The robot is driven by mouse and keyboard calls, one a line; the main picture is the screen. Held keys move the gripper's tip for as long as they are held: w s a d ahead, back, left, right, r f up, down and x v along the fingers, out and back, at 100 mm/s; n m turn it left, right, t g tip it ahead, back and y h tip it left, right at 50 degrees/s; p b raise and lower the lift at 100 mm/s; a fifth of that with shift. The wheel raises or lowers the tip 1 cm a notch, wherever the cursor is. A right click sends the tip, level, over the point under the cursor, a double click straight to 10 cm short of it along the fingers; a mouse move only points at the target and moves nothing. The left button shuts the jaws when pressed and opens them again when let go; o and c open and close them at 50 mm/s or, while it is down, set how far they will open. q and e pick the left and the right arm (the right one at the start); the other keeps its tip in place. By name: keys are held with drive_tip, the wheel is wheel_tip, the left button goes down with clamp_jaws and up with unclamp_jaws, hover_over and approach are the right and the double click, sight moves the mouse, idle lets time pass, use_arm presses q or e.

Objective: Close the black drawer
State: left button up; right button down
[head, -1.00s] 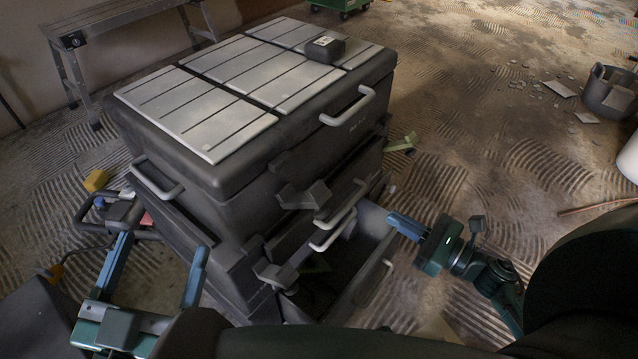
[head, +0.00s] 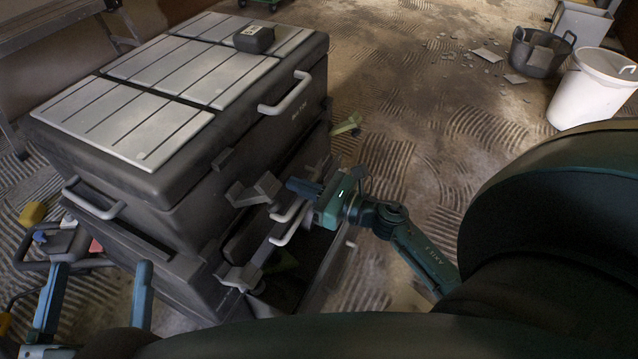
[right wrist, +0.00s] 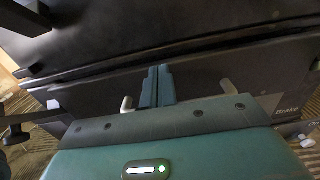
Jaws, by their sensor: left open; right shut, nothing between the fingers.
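A black tool chest (head: 150,205) stands at left centre, with drawers on its right-facing side. A low drawer stands pulled out, its dark inside (head: 290,285) showing. Grey bar handles, among them one handle (head: 285,238), sit on the drawer fronts above it. My right gripper (head: 291,185) is shut and empty, held at those drawer fronts. In the right wrist view its fingers (right wrist: 157,82) point at a black drawer front (right wrist: 200,82), between two grey handle ends; I cannot tell whether they touch. My left gripper (head: 100,270) is open and empty, left of the chest.
A small black box (head: 254,40) lies on the chest lid. A white bucket (head: 592,88) and a black tub (head: 540,55) stand at the far right. A work bench (head: 50,22) is at the top left. The ridged floor right of the chest is mostly clear.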

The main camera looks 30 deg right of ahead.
sight(285, 180)
drive_tip(key=shift+w+a, duration=0.15)
drive_tip(key=shift+w, duration=0.1)
use_arm(q)
drive_tip(key=shift+r, duration=0.15)
use_arm(e)
drive_tip(key=shift+w+a, duration=0.1)
drive_tip(key=shift+w, duration=0.1)
drive_tip(key=shift+b+x, duration=0.3)
drive_tip(key=shift+x, duration=0.65)
use_arm(q)
drive_tip(key=shift+w+a+r+m+h, duration=0.1)
drive_tip(key=shift+w+r+m+h, duration=0.1)
drive_tip(key=shift+r+m+h, duration=0.1)
use_arm(e)
drive_tip(key=shift+r, duration=0.15)
use_arm(q)
drive_tip(key=shift+f, duration=0.1)
